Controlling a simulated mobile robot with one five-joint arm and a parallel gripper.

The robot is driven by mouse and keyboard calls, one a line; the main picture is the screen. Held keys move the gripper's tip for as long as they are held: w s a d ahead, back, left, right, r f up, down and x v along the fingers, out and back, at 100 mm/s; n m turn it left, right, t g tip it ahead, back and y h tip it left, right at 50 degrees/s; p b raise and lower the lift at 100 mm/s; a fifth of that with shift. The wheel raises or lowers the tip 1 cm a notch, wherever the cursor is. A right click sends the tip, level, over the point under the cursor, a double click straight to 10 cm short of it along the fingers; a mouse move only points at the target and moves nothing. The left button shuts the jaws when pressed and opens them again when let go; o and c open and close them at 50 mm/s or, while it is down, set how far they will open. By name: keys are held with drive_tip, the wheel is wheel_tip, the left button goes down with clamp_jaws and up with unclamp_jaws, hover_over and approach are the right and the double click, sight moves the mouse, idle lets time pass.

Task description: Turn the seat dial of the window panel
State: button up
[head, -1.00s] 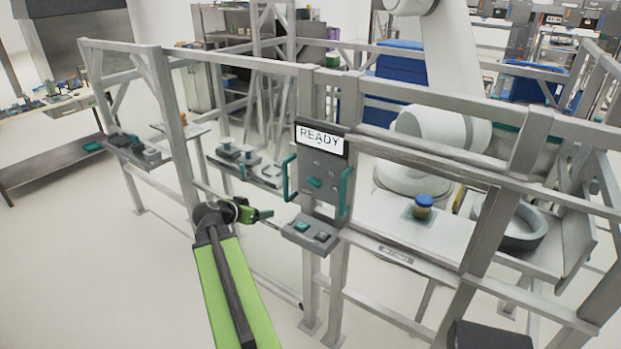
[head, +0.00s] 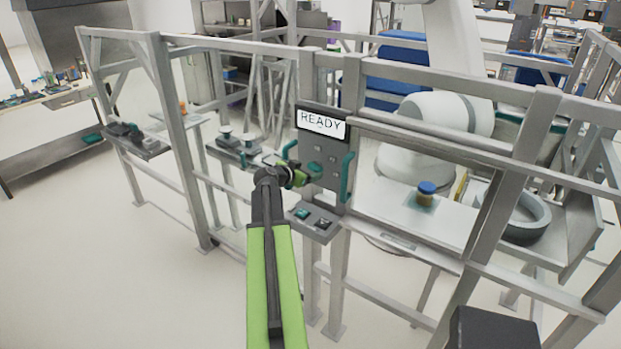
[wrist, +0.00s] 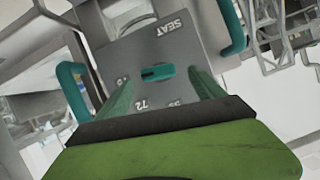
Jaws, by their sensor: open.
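The window panel (head: 321,150) is a grey plate on the fence post, with a "READY" screen at its top. It carries the teal seat dial (head: 314,168). In the wrist view the seat dial (wrist: 157,73) lies centred beyond my fingertips, below upside-down "SEAT" lettering, with number marks around it, "72" among them. My gripper (head: 306,176) is close in front of the panel, beside the dial. In the wrist view my gripper (wrist: 162,88) has two teal fingers spread apart, empty, with the dial showing between them. I cannot tell whether either finger touches it.
Teal handles flank the panel, the right one (head: 347,177) near my gripper. A small control box (head: 314,221) juts out below. Fence rails run to both sides. A blue-capped jar (head: 426,193) stands on the bench behind. The floor at left is clear.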

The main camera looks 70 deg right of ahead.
sight(312, 169)
drive_tip(key=b+x, duration=0.1)
drive_tip(key=x, duration=0.3)
drive_tip(key=shift+d, duration=0.1)
